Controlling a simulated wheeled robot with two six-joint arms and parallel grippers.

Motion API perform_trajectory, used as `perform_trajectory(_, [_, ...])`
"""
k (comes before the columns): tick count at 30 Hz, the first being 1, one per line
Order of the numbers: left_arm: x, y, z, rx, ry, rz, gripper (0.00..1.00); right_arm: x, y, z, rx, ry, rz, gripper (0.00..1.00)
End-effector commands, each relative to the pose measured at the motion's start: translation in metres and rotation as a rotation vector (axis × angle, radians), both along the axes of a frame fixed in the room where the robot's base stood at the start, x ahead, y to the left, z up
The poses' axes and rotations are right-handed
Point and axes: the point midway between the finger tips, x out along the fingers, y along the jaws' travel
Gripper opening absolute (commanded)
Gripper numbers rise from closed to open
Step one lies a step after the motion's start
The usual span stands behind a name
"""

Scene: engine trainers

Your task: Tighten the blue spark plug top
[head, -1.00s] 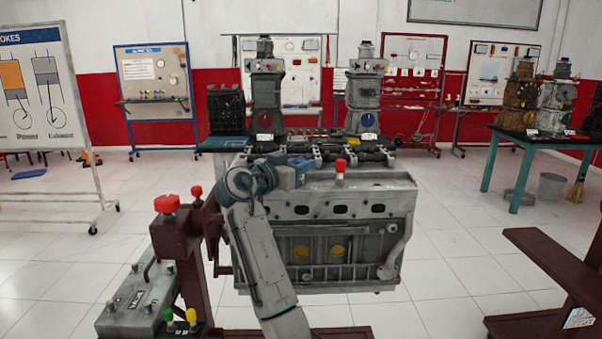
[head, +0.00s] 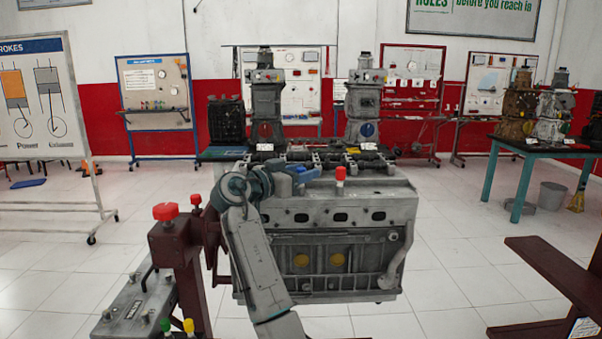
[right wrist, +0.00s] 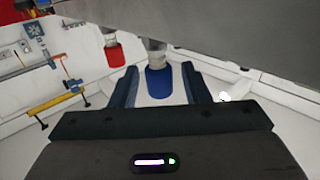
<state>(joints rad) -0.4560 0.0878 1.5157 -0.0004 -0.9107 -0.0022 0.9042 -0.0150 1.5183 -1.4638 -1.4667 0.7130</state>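The blue spark plug top (right wrist: 159,82) shows in the right wrist view, on a pale stem below a grey engine edge. My right gripper (right wrist: 161,88) is open, with one dark finger on each side of the blue top and a visible gap on both sides. In the head view my right gripper (head: 306,175) is at the upper front edge of the grey engine block (head: 360,215); I cannot clearly separate the blue top from the fingers there. A red plug top (head: 340,174) stands upright to its right and also shows in the right wrist view (right wrist: 114,54). My left gripper is out of view.
A dark red stand with a red knob (head: 165,212) is close left of my arm. A grey box (head: 130,308) is at lower left. A teal table (head: 522,148) with engine models is at far right. Open tiled floor (head: 450,260) lies right of the engine.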

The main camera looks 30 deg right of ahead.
Motion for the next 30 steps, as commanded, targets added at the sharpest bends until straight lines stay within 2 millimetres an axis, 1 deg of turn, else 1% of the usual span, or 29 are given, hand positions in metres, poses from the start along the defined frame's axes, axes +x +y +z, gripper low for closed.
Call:
perform_trajectory(6, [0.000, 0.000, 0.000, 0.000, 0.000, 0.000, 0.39, 0.000, 0.000, 0.000, 0.000, -0.001, 0.000, 0.42])
perform_trajectory(10, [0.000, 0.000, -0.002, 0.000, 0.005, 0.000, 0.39, -0.001, 0.010, -0.001, 0.000, -0.002, 0.001, 0.42])
perform_trajectory(12, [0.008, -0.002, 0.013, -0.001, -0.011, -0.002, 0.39, -0.003, 0.020, -0.002, 0.002, -0.003, 0.004, 0.42])
perform_trajectory(21, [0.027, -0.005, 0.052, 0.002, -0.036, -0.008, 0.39, -0.012, 0.079, -0.003, 0.003, -0.001, 0.003, 0.42])
perform_trajectory(25, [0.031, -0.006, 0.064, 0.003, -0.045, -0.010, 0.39, -0.015, 0.097, -0.002, 0.002, 0.000, 0.002, 0.42])
perform_trajectory(30, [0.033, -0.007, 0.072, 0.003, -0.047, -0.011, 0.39, -0.017, 0.106, -0.001, 0.000, 0.000, 0.000, 0.42])
